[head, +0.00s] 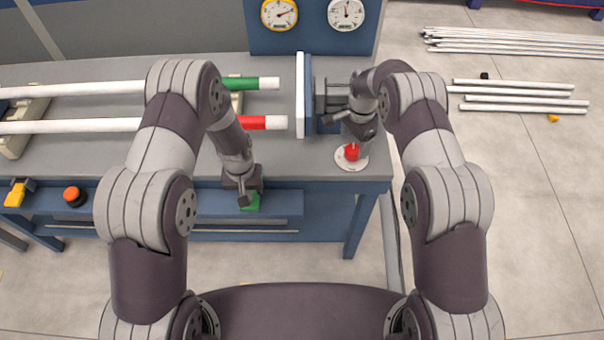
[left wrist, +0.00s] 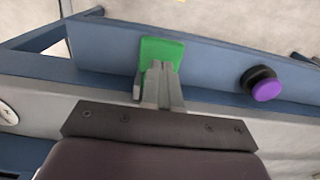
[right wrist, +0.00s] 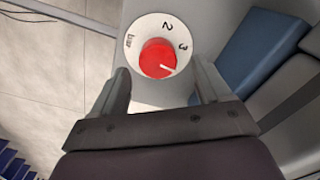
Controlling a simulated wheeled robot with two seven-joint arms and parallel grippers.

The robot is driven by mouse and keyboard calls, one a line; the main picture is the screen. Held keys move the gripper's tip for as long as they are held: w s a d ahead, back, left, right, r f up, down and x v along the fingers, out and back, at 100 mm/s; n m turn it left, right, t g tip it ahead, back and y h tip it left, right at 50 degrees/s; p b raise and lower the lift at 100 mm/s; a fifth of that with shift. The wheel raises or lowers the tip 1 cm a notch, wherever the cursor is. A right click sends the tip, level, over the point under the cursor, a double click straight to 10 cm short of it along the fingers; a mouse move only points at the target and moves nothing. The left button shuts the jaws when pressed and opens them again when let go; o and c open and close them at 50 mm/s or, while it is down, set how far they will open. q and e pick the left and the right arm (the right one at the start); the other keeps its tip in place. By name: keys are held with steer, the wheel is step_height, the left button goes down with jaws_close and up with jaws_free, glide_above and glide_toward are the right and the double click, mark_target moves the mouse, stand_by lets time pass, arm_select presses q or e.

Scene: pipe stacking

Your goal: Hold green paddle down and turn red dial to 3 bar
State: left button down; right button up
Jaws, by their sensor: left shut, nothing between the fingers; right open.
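The green paddle (head: 252,204) is on the bench's blue front rail. My left gripper (head: 245,198) is shut and empty, its fingertips against or just over the paddle. In the left wrist view the paddle (left wrist: 162,48) shows beyond the closed fingers (left wrist: 158,72). The red dial (head: 351,152) sits on a round white plate at the bench's right end. My right gripper (head: 354,138) is open just above it. In the right wrist view the dial (right wrist: 158,58) lies between and beyond the spread fingers (right wrist: 162,82). Its white mark points right and slightly down, below the printed 3.
A yellow-rimmed gauge (head: 279,14) and a white gauge (head: 346,14) stand at the back. Two white pipes with green (head: 240,84) and red (head: 252,123) bands end near an upright white-and-blue plate (head: 303,95). Loose pipes (head: 520,90) lie on the floor.

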mark_target(353, 149)
steer(key=shift+s+f, duration=0.15)
steer(key=shift+f, duration=1.85)
steer(key=c, duration=1)
steer(key=shift+o, duration=0.2)
